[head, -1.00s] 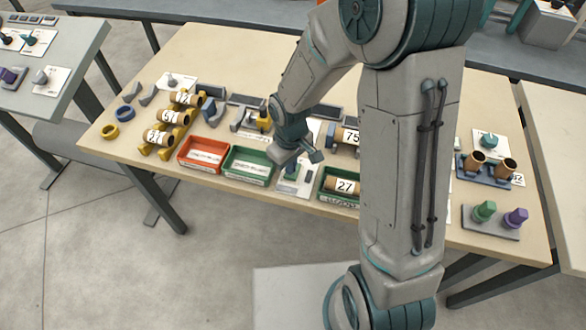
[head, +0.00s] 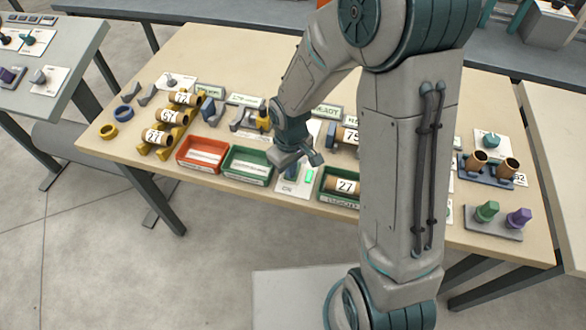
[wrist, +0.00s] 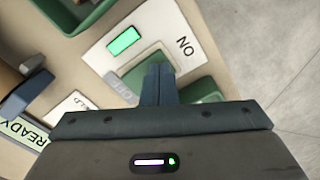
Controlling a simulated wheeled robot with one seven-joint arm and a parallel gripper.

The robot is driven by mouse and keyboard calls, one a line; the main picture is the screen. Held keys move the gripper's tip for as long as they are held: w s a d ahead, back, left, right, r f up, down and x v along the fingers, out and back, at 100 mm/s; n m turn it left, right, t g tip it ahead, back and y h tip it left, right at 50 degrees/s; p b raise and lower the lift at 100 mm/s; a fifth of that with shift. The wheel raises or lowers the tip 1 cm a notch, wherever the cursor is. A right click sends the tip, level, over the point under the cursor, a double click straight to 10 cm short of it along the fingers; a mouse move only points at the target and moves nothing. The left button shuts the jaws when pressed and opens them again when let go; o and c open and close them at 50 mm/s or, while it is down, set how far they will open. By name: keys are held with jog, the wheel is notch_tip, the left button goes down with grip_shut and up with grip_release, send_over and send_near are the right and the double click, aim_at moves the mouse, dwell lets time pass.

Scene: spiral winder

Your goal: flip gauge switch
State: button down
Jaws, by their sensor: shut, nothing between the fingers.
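The gauge switch is a green block in the wrist view (wrist: 135,74) on a white plate (head: 293,190) near the table's front edge. The plate carries "ON" lettering and partly hidden lettering at the opposite side. A green lamp (head: 309,174) on the plate is lit; it also shows in the wrist view (wrist: 124,41). My gripper (wrist: 157,72) is shut and empty, its fingertips at the switch. They cover part of it, so its exact tilt and any contact are hard to tell.
A green tray (head: 246,178) stands left of the plate, and another green tray (head: 323,197) with a roll marked 27 stands right. A red tray (head: 182,166) is farther left. Lit displays (head: 327,112), one reading READY, stand behind.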

notch_tip(320, 180, up, 7)
jog(key=p, duration=0.5)
dwell(0.3)
dwell(0.4)
jog(key=s+d+r+m+t, duration=0.1)
jog(key=s+d+r+m, duration=0.1)
jog(key=s+d+r, duration=0.2)
jog(key=s+d+r+m+t, duration=0.1)
jog(key=s+d+r+m, duration=0.2)
jog(key=r, duration=0.6)
jog(key=s+d+r+m+t, duration=0.1)
jog(key=s+d+r+m, duration=0.2)
jog(key=s+d+r, duration=0.2)
jog(key=shift+s+r+t, duration=0.3)
jog(key=shift+s+r, duration=0.05)
jog(key=shift+r, duration=0.35)
